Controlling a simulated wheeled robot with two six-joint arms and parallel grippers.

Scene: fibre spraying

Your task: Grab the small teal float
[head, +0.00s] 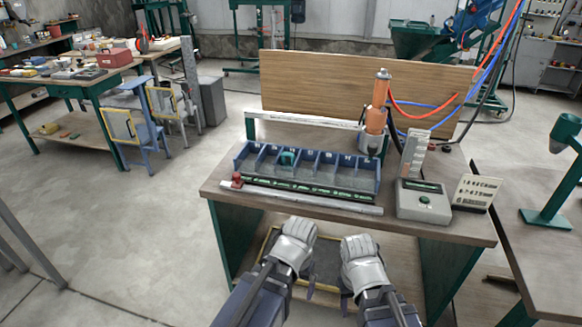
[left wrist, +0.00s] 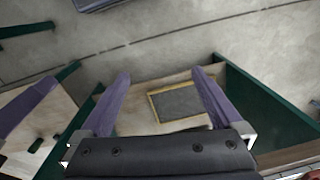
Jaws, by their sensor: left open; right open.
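The small teal float (head: 287,158) sits in a compartment in the left part of the long blue divided bin (head: 309,189) on the workbench. My left gripper (head: 288,272) is low in front of the bench's front edge, well short of the bin. Its two purple fingers stand apart and empty in the left wrist view (left wrist: 160,76). My right gripper (head: 362,275) is beside it to the right, also in front of the bench and away from the float; its fingers are mostly hidden.
A metal rail with a red knob (head: 237,180) runs before the bin. To the right are an orange sprayer (head: 377,105) with hoses and a grey box with a green button (head: 424,199). The bench's front edge (head: 330,205) lies between my grippers and the bin. A yellow-framed panel (left wrist: 180,101) lies below.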

